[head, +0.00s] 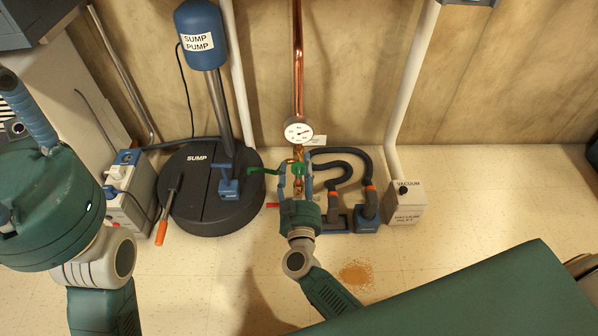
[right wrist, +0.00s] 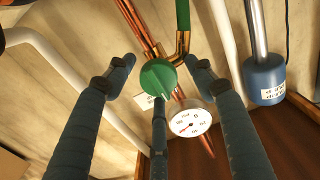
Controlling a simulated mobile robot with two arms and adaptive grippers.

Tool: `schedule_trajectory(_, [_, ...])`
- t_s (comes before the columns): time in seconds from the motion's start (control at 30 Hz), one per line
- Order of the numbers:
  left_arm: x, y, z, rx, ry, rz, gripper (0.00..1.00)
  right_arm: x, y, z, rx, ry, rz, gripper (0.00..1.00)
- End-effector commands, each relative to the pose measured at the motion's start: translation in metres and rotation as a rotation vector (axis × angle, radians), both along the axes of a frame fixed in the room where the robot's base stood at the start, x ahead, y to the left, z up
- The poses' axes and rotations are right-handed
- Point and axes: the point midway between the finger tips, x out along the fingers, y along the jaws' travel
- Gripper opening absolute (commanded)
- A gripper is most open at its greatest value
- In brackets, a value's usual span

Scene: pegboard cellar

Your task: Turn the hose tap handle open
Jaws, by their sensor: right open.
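The hose tap's green handle (head: 298,169) sits on the copper pipe below a round gauge. In the right wrist view the handle (right wrist: 158,77) looks like a rounded green knob, with the brass spout and green hose (right wrist: 183,16) beside it. My right gripper (head: 296,174) is open around the handle, with fingers on either side. In the wrist view, gaps show between the handle and the two side fingers; I cannot tell whether the middle finger touches it. My left gripper (head: 28,115) is at the far left, away from the tap, partly cut off by the frame.
The gauge (head: 298,131) is just above the tap. A black sump lid (head: 205,205) with a blue pump (head: 201,35) stands left. Black hoses (head: 345,155) and a vacuum inlet box (head: 405,203) are right. A green surface (head: 470,300) fills the lower right.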

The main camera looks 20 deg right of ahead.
Motion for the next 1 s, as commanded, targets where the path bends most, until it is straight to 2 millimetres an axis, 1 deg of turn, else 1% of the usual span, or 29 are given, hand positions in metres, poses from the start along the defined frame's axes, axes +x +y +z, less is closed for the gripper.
schedule_trajectory(0.1, [-0.0009,-0.0003,0.0009,0.001,-0.008,0.000,0.37,0.0060,-0.0017,-0.0005,-0.002,0.001,0.001,0.54])
schedule_trajectory(0.37, [-0.0010,-0.0005,0.0021,0.001,-0.009,0.000,0.37,0.0069,-0.0020,0.0002,-0.001,0.000,0.001,0.54])
schedule_trajectory(0.6, [-0.0011,-0.0006,0.0021,0.001,-0.009,0.000,0.37,0.0068,-0.0016,0.0005,-0.001,0.000,0.001,0.10])
schedule_trajectory(0.83, [-0.0013,-0.0006,0.0029,0.001,-0.010,0.000,0.37,0.0070,-0.0010,0.0017,0.008,-0.004,0.002,0.10])
schedule_trajectory(1.0, [-0.0028,0.0002,0.0049,-0.001,-0.013,-0.001,0.37,0.0070,-0.0005,0.0027,0.056,-0.017,0.002,0.10])
